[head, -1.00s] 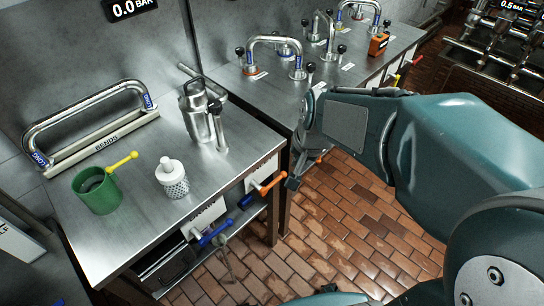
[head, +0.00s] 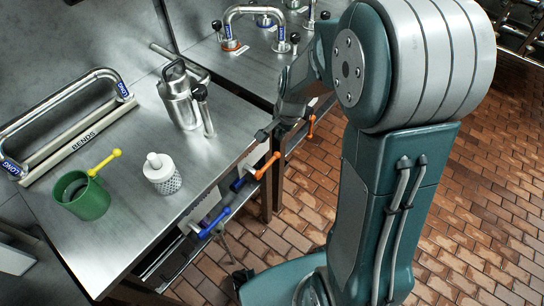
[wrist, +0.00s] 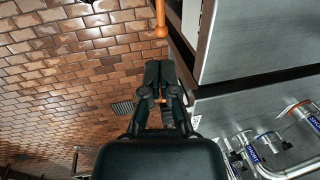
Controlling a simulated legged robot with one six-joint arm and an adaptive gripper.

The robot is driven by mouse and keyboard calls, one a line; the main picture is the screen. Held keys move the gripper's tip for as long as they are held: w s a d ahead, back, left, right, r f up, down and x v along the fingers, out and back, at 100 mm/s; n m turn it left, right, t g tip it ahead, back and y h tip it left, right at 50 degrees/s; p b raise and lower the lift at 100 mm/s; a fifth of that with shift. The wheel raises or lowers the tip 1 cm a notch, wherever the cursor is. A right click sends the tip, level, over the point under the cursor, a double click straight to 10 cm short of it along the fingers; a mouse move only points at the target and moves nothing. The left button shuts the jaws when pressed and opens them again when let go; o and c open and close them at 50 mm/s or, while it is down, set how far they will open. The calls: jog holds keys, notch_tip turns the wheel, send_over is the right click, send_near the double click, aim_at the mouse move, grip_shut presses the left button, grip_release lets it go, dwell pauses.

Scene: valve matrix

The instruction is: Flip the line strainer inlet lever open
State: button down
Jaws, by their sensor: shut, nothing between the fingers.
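A steel canister-like body (head: 177,97), which looks like the line strainer, stands on the left steel bench in the head view. A black-knobbed lever (head: 206,118) is on its right side; I cannot tell for sure that this is the inlet lever. My gripper (head: 264,134) is beyond the bench's right edge, to the right of and apart from the canister. In the wrist view my gripper (wrist: 160,75) is shut and empty, and points toward an orange handle (wrist: 161,22). The canister does not show in the wrist view.
The bench (head: 125,150) also holds a green cup (head: 85,198) with a yellow lever, a white perforated basket (head: 161,175) and a bent-pipe rack (head: 70,125). Orange (head: 262,167) and blue (head: 214,224) levers stick out at its front. Brick floor (head: 480,210) is open at right.

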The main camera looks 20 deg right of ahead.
aim_at(273, 161)
jog(key=f, duration=0.4)
jog(key=w+a+f, duration=0.1)
jog(key=f, duration=0.4)
jog(key=w+a+f, duration=0.1)
jog(key=f, duration=0.3)
jog(key=shift+w+f, duration=0.1)
jog(key=shift+f, duration=0.2)
jog(key=shift+d+f, duration=0.1)
jog(key=shift+d, duration=0.05)
jog(key=y, duration=0.1)
jog(key=f+g+y, duration=0.2)
jog(key=shift+w+d, duration=0.2)
jog(key=shift+d, duration=0.05)
jog(key=s+a+f+m+g+y, duration=0.1)
jog(key=s+a+f+g+y, duration=0.1)
jog(key=f, duration=0.4)
jog(key=a+g+y, duration=0.1)
jog(key=y, duration=0.1)
jog(key=shift+s+f+y, duration=0.15)
jog(key=shift+f+y, duration=0.25)
jog(key=shift+a, duration=0.2)
dwell(0.5)
